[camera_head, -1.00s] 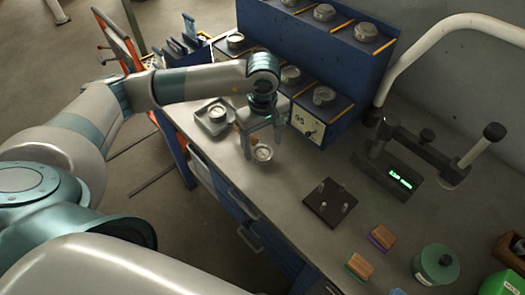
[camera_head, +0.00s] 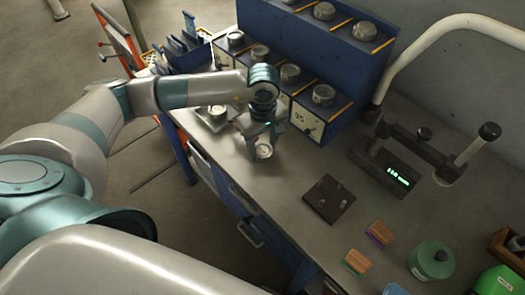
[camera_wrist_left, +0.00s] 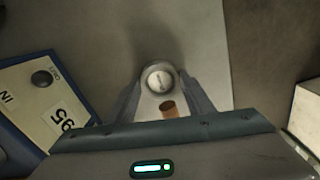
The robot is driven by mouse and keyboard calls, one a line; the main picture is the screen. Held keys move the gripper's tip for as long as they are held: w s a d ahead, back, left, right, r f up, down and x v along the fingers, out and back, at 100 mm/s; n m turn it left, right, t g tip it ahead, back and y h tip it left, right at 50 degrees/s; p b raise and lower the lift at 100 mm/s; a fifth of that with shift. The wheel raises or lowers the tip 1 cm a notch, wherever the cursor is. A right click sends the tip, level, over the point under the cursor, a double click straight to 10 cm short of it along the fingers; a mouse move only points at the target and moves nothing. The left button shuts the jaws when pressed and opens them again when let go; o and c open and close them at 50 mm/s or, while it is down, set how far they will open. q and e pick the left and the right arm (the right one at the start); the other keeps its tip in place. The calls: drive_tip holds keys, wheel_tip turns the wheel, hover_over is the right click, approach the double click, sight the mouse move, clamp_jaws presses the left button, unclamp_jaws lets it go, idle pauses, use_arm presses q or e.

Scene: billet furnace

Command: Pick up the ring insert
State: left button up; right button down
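The ring insert (camera_head: 264,151) is a small, round, pale metal piece on the grey workbench (camera_head: 290,235), in front of the blue rack. My left gripper (camera_head: 264,146) points down over it, with a finger on each side. In the left wrist view the ring insert (camera_wrist_left: 158,77) sits between the fingertips (camera_wrist_left: 159,88). The fingers stand apart, close to its sides; contact is hard to make out. A small brown cylinder shape (camera_wrist_left: 170,108) shows between the fingers there. My right gripper is not in view.
A blue rack (camera_head: 300,55) with several round metal parts stands behind. A small tray (camera_head: 207,122) holding a round part is left of the gripper. A dark pin plate (camera_head: 329,199), a gauge with green display (camera_head: 398,176) and a green canister (camera_head: 431,260) stand to the right.

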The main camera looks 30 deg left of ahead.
sight(234, 176)
use_arm(q)
drive_tip(key=shift+c, duration=0.5)
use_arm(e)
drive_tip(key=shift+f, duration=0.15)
